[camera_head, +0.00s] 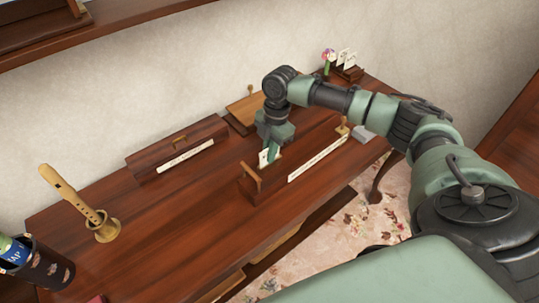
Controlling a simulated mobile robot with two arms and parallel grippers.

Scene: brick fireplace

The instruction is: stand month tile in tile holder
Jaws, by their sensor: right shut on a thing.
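A small white tile with a dark mark, the month tile (264,157), is in my right gripper (271,150), which is shut on it. The gripper points down over the left part of a long wooden holder with a white lettered strip (318,158) on its front. Wooden end posts (251,178) stand at the holder's ends. The tile's lower edge is near the holder's top; I cannot tell whether it touches. My left gripper is not in view.
A wooden box with a white label (185,157) stands against the wall. A recorder (78,198) stands in a round base. A dark cup (40,265) is at lower left. Several white cards (346,60) stand in a rack at the far end.

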